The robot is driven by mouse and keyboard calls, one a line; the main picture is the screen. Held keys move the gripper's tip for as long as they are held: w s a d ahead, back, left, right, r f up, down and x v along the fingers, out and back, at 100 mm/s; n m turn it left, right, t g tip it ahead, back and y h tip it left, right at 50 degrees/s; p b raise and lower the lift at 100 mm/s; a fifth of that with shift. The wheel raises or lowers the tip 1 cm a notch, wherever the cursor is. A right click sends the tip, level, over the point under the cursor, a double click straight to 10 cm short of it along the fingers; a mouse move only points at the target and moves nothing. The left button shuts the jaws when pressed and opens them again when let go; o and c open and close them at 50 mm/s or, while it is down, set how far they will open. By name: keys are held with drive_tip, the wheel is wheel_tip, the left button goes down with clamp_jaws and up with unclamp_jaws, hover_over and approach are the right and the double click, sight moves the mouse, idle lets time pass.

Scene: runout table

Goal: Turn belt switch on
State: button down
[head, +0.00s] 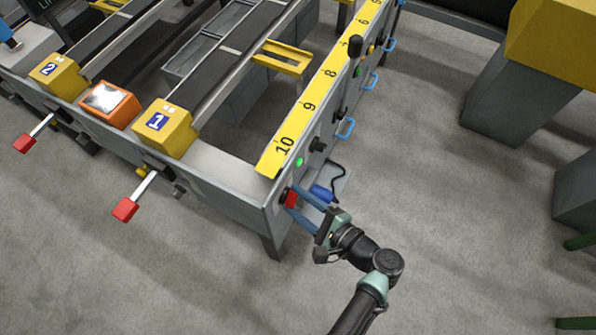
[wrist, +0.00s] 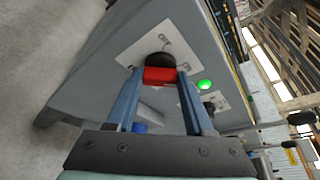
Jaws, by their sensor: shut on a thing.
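The belt switch (wrist: 160,74) is a red handle on a round black base, set on a pale plate on the grey end panel of the table. It also shows in the head view as a red spot (head: 291,199) at the panel's right corner. My gripper (wrist: 157,82) has its two blue fingers on either side of the red handle and is shut on it. In the head view my gripper (head: 300,202) reaches the switch from the lower right. A green lamp (wrist: 204,85) is lit beside the switch, and it shows in the head view too (head: 299,162).
A black knob (head: 318,145) and blue handles (head: 345,128) line the table's side. Red-tipped levers (head: 125,209) stick out from the front. The floor (head: 440,220) to the right is clear.

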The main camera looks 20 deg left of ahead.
idle(0.5)
drive_tip(key=shift+c, duration=1.4)
unclamp_jaws()
drive_tip(key=v, duration=1.3)
drive_tip(key=shift+p, duration=0.35)
drive_tip(key=shift+r, duration=0.1)
